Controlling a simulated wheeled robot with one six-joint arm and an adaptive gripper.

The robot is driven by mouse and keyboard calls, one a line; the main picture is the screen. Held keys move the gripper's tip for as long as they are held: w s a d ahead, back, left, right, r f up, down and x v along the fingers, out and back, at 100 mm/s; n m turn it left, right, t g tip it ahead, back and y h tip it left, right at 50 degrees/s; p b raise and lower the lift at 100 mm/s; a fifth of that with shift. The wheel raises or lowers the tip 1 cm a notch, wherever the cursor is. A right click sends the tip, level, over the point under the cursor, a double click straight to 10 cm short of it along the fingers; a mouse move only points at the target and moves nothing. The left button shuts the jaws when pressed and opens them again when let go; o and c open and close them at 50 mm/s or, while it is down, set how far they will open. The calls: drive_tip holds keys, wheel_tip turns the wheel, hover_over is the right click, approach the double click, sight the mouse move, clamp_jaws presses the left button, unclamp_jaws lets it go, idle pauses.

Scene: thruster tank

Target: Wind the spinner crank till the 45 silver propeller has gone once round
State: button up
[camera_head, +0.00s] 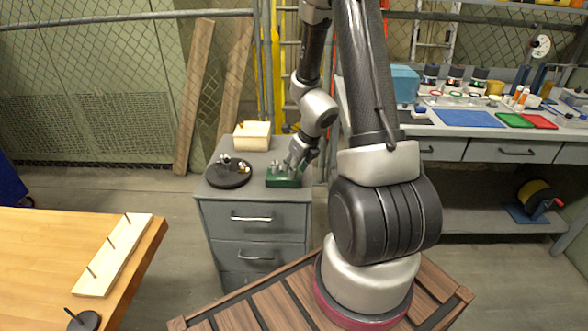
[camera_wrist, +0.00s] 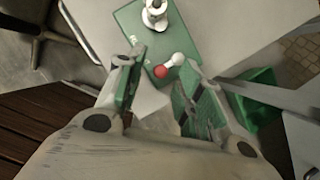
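The spinner is a green block (camera_head: 284,180) on the grey drawer cabinet in the head view. The wrist view shows its green top (camera_wrist: 132,22) with a pale stepped post (camera_wrist: 154,14). A short crank with a pale end (camera_wrist: 178,59) and a red knob (camera_wrist: 160,72) lies nearer me. My gripper (camera_wrist: 158,78) is open, with the red knob between its spread fingertips in the picture. I cannot tell how far above the knob they are. In the head view my gripper (camera_head: 300,160) is over the spinner. I cannot make out a 45 silver propeller.
A black round tray (camera_head: 226,181) with small silver parts and a cream box (camera_head: 252,135) stand on the cabinet (camera_head: 253,213). A wooden table (camera_head: 40,245) is at left. A cluttered workbench (camera_head: 485,143) is at right.

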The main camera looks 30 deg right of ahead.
drive_tip(key=shift+x, duration=0.8)
clamp_jaws()
